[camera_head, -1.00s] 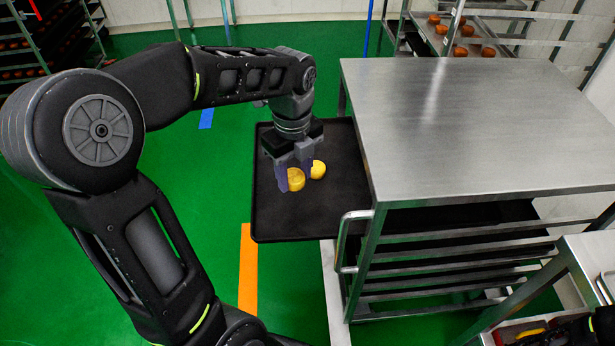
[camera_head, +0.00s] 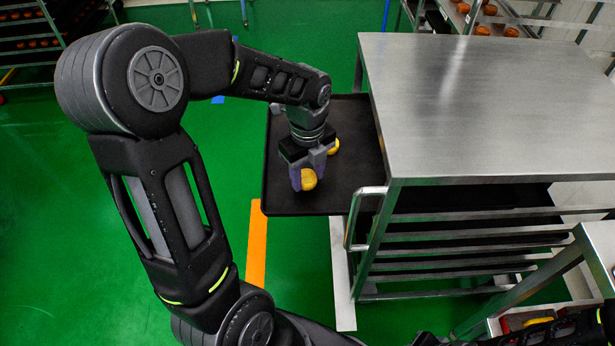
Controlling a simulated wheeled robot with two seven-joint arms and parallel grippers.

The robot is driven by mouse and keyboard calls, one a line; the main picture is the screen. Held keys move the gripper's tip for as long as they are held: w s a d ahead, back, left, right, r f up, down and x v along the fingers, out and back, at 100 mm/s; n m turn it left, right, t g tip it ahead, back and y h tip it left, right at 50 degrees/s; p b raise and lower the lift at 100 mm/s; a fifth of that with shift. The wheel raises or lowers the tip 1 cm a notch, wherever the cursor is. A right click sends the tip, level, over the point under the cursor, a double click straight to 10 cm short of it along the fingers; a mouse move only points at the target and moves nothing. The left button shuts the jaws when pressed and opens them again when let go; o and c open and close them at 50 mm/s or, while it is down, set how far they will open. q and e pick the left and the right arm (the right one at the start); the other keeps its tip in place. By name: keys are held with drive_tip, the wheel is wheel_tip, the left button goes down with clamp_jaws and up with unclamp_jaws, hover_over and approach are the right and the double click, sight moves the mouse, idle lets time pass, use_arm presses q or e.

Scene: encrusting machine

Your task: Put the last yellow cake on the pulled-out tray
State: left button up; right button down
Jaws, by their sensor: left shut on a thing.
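The black pulled-out tray (camera_head: 358,125) sticks out to the left from the steel rack. My left gripper (camera_head: 305,176) points down over the tray's front half and is shut on a yellow cake (camera_head: 310,181), partly hidden between its fingers. The cake is at or just above the tray surface; I cannot tell whether it touches. A second yellow cake (camera_head: 334,146) sits on the tray just behind and to the right of the gripper, partly hidden by it. My right gripper is not in view.
The steel rack top (camera_head: 480,95) stands right of the tray, with its rail handle (camera_head: 352,220) near the tray's front right corner. More racks with brown items stand at the back. A bin with yellow and red items (camera_head: 522,320) is at the bottom right.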

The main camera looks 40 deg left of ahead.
sight(307, 177)
use_arm(q)
drive_tip(key=shift+f, duration=0.4)
drive_tip(key=shift+f, duration=0.1)
drive_tip(key=o, duration=1.4)
drive_tip(key=shift+r, duration=0.2)
wheel_tip(307, 177, up, 12)
drive_tip(key=shift+f+p, duration=0.1)
drive_tip(key=shift+p, duration=0.95)
